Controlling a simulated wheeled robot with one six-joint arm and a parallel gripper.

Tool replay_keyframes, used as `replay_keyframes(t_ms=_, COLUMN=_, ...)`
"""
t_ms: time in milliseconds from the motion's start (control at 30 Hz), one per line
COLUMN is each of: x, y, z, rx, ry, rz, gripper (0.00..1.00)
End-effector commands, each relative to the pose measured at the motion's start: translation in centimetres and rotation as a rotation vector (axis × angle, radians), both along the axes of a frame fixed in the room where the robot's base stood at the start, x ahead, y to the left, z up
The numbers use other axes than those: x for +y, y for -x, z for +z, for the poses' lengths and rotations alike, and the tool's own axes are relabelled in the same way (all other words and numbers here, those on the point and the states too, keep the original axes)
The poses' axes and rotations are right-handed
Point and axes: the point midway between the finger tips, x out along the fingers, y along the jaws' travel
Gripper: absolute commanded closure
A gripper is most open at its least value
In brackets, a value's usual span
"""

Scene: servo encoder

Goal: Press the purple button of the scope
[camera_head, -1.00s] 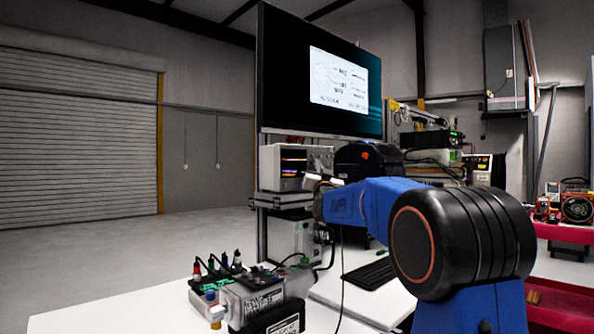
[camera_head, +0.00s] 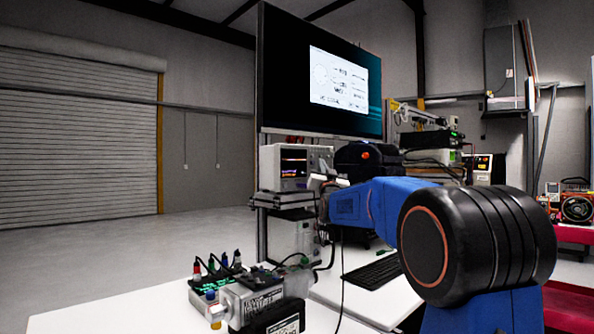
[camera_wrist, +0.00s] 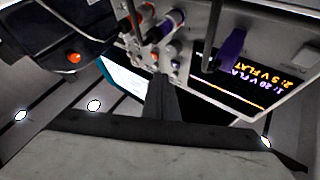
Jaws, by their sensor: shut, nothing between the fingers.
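The scope (camera_head: 284,168) stands below the big screen in the head view, its front partly hidden by my arm. In the wrist view the scope's front (camera_wrist: 285,22) fills the upper right, upside down, with a lit display (camera_wrist: 262,92). An elongated purple piece (camera_wrist: 230,48) sticks out beside the display. A smaller purple ring is on a knob (camera_wrist: 177,17) to its left. I cannot tell which is the button. My gripper (camera_wrist: 162,82) is shut and empty, dark, at mid-view. It appears below and left of the elongated purple piece; contact with the scope cannot be made out.
Several knobs and two dark hooked parts (camera_wrist: 213,38) crowd the scope's front. A black device with an orange-red knob (camera_head: 366,154) stands right of the scope. A box with coloured connectors (camera_head: 215,280) and a keyboard (camera_head: 372,273) lie on the white table.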

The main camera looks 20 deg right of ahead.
Motion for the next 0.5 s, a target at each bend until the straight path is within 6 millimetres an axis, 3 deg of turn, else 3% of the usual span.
replay_keyframes(t_ms=500, x=-1.5, y=4.0, z=0.1, rx=-0.001, ry=0.001, rz=-0.001, gripper=1.00)
